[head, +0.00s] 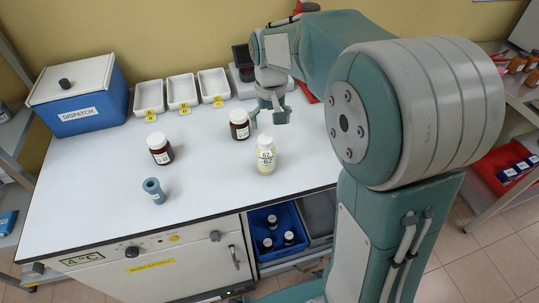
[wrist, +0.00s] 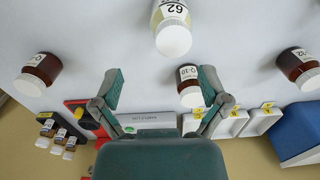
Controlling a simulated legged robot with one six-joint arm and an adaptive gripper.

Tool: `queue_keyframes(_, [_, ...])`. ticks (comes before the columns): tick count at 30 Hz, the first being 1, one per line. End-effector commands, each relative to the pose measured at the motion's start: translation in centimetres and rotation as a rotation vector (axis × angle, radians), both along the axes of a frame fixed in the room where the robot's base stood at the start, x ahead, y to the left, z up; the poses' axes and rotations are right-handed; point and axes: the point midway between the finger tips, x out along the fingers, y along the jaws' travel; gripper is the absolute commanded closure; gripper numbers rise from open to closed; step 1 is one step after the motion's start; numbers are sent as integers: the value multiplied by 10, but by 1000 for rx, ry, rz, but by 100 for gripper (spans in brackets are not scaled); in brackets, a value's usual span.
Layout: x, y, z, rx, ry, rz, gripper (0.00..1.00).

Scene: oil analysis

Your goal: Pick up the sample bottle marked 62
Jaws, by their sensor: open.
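The sample bottle marked 62 (head: 266,157) stands upright on the white bench, pale yellowish with a white cap. It also shows at the top of the wrist view (wrist: 172,22), its 62 label readable. My gripper (head: 271,116) is open and empty, above the bench and behind the bottle in the head view. In the wrist view the spread fingers (wrist: 162,80) are apart from the bottle, which lies beyond their tips. A brown bottle (head: 239,125) with a white cap stands just left of my gripper in the head view; in the wrist view it (wrist: 190,82) shows near the right finger.
Another brown bottle (head: 160,150) and a blue-grey flared piece (head: 154,191) stand at the left. A further brown bottle (wrist: 38,74) shows at the wrist view's left. White trays (head: 182,91) and the blue DISPATCH box (head: 78,98) line the back. The front centre bench is clear.

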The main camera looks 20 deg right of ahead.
Motion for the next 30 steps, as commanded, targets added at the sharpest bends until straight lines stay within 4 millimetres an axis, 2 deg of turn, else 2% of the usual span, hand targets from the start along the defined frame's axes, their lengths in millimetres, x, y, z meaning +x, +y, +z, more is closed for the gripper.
queue_keyframes(4, [-3,5,-18,-3,4,3,5])
queue_keyframes(10, [-4,2,-46,1,2,1,5])
queue_keyframes(19, [-4,1,-52,2,-1,1,5])
queue_keyframes(20, [-4,2,-52,1,-1,1,14])
queue_keyframes(21, [-4,3,-52,1,-1,1,32])
queue_keyframes(23, [-4,3,-52,0,-1,1,59])
queue_keyframes(24, [-4,4,-52,0,-1,2,77])
queue_keyframes(26, [-4,4,-52,0,-1,2,100])
queue_keyframes(30, [-4,3,-52,1,0,1,100])
